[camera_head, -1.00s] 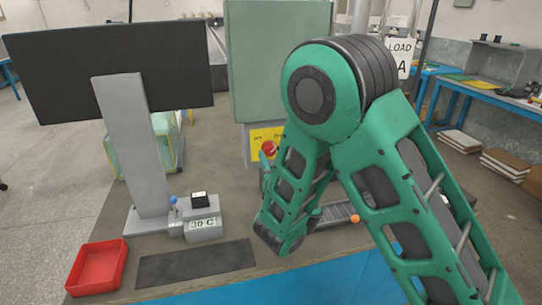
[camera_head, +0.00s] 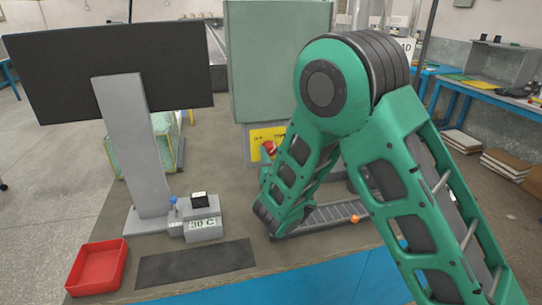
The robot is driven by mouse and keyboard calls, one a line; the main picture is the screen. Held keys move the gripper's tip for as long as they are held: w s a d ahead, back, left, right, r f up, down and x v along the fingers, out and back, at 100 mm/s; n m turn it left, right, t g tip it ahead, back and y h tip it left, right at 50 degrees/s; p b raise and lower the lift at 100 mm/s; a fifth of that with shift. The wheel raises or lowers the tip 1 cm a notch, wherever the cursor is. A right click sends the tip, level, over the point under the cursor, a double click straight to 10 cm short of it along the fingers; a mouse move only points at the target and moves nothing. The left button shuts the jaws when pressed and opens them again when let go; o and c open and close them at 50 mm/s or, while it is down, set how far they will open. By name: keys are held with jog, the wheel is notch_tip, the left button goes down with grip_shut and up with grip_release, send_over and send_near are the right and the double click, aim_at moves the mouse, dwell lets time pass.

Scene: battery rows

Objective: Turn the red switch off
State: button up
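The red switch knob (camera_head: 269,147) shows in front of a yellow label plate (camera_head: 258,134) at the foot of a tall grey-green cabinet (camera_head: 278,60). My green arm covers the right part of the plate and the area just right of the knob. My gripper is not visible; it is hidden behind or beyond my arm's links, so I cannot see how it stands to the switch.
A red tray (camera_head: 97,268) and a dark mat (camera_head: 195,263) lie at the table's front left. A grey box marked "30 C" (camera_head: 203,226) with a blue knob stands behind them. A monitor (camera_head: 110,70) rises at left. A ridged strip (camera_head: 335,213) with an orange ball (camera_head: 355,218) lies near my arm.

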jog(key=shift+n, duration=0.4)
jog(key=n, duration=0.3)
jog(key=shift+f+n, duration=0.1)
jog(key=shift+n, duration=0.3)
jog(key=n, duration=0.4)
jog(key=shift+d+n, duration=0.1)
jog(key=shift+n, duration=0.2)
jog(key=n, duration=0.4)
jog(key=shift+n, duration=2.5)
jog(key=shift+f, duration=0.1)
jog(key=o, duration=1)
jog(key=shift+o, duration=0.2)
